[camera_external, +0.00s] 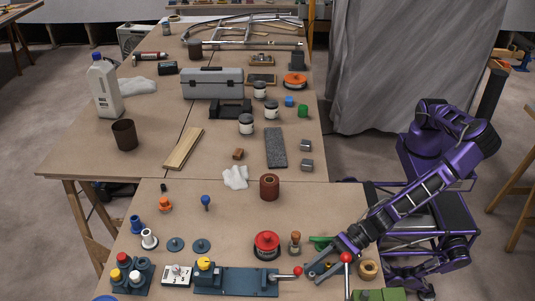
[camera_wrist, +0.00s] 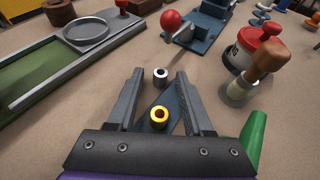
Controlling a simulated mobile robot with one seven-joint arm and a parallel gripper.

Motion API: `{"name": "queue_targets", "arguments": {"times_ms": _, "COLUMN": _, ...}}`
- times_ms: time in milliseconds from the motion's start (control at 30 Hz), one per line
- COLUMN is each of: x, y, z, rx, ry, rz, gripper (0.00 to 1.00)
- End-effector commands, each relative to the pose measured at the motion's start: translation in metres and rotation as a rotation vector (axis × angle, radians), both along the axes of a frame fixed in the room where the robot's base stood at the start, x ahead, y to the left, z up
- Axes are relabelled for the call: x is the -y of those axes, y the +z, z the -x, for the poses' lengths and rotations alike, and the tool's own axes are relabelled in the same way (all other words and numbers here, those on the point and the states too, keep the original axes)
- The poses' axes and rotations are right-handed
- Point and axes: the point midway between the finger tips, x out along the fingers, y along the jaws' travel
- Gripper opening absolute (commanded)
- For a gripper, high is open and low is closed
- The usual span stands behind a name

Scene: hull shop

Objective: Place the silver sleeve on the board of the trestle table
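The silver sleeve (camera_wrist: 160,76), a short ring-shaped tube, stands upright in the wrist view at the far end of a dark blue-grey plate. My gripper (camera_wrist: 160,72) is open, with one finger on each side of the sleeve and a gap at both sides. A yellow sleeve (camera_wrist: 159,117) stands on the same plate, nearer my palm. In the external view my gripper (camera_external: 318,268) is low over the near table, partly hiding the plate. The brown board of the trestle table (camera_external: 225,215) spreads beneath many objects; a second brown tabletop (camera_external: 80,160) lies behind it.
A red-knobbed lever (camera_wrist: 170,20) stands beyond the sleeve. A wooden-handled tool (camera_wrist: 258,72) and red-topped pot (camera_wrist: 258,45) are close on the right, with a green cone (camera_wrist: 254,135) beside my gripper. A green tray (camera_wrist: 50,75) is left. Bare board shows around (camera_external: 330,205).

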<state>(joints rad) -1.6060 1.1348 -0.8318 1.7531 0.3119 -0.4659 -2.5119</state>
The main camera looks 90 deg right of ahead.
Motion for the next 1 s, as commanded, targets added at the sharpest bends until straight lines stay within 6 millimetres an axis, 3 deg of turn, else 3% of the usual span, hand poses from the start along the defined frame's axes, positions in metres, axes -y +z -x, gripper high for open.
{"name": "queue_targets", "arguments": {"times_ms": 267, "x": 0.000, "y": 0.004, "z": 0.000, "rx": 0.000, "ry": 0.000, "rz": -0.001, "gripper": 0.51}}
{"name": "queue_targets", "arguments": {"times_ms": 700, "x": 0.032, "y": 0.029, "z": 0.052, "rx": 0.000, "ry": 0.001, "rz": 0.000, "gripper": 0.51}}
{"name": "queue_targets", "arguments": {"times_ms": 1000, "x": 0.037, "y": 0.032, "z": 0.059, "rx": 0.000, "ry": 0.000, "rz": 0.000, "gripper": 0.51}}
